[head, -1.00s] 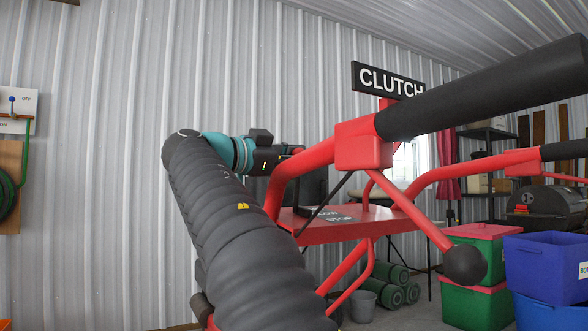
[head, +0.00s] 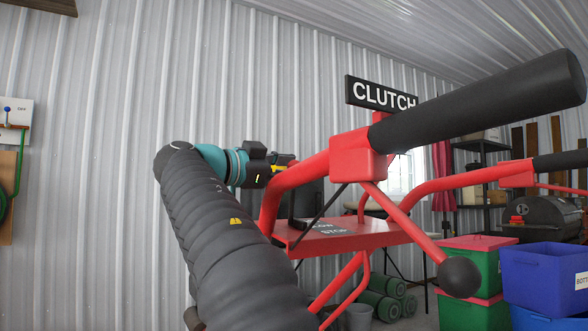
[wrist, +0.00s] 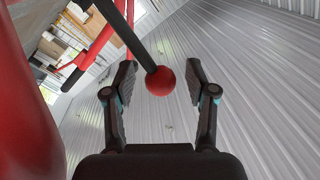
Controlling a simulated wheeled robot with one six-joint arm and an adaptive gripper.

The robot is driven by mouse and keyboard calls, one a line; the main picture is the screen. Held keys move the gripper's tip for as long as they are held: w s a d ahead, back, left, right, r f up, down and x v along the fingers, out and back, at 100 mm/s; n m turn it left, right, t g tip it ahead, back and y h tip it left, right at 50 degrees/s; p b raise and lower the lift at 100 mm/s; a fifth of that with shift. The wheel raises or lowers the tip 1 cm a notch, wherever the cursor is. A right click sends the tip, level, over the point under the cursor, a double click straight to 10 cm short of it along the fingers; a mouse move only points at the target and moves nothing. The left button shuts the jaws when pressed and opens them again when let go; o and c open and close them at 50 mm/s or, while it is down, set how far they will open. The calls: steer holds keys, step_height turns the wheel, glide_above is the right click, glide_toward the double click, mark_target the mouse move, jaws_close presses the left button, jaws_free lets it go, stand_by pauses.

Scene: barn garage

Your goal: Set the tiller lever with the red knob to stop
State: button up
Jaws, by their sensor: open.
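The red knob (wrist: 160,81) sits on the end of a dark lever rod (wrist: 142,50) in the wrist view. My gripper (wrist: 160,65) is open, with one finger on each side of the knob and a gap showing on both sides. In the head view my gripper (head: 281,164) is at the far side of the tiller's red handle tube (head: 300,172), which partly covers it. The knob is hidden there. The tiller's red panel (head: 372,236) carries white lettering; STOP (head: 333,231) is legible below another, partly covered word.
A black handle grip (head: 480,95) and a red arm with a black ball (head: 460,277) reach toward me on the right. A CLUTCH sign (head: 381,94) stands above. Green (head: 470,312) and blue bins (head: 545,272) stand at right. The corrugated wall (head: 110,110) is behind.

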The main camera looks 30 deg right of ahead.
steer(key=s+a, duration=0.1)
steer(key=a, duration=1)
steer(key=shift+s+a+f, duration=0.25)
steer(key=shift+f, duration=0.05)
